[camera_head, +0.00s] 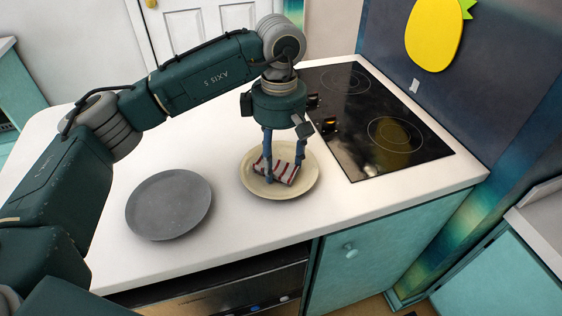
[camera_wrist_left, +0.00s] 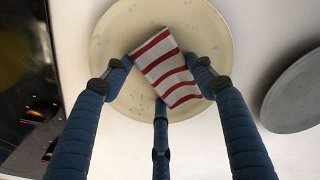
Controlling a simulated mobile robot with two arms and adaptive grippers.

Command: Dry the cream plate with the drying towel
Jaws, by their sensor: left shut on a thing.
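The cream plate (camera_head: 252,184) lies on the white counter beside the cooktop, with small specks on its surface. It also shows in the left wrist view (camera_wrist_left: 112,38). The drying towel (camera_head: 288,174), white with red stripes, is folded over the plate's middle; in the left wrist view the towel (camera_wrist_left: 165,66) lies between the fingers. My left gripper (camera_head: 282,166) points down over the plate and is shut on the towel. Its blue fingers (camera_wrist_left: 160,88) also show in the left wrist view. Whether the towel touches the plate all along is hidden. My right gripper is not in view.
A grey plate (camera_head: 168,205) lies on the counter (camera_head: 238,232) to the left of the cream plate. A black cooktop (camera_head: 372,118) is close on the right. A cabinet and an oven front are below the counter edge. The counter between the plates is clear.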

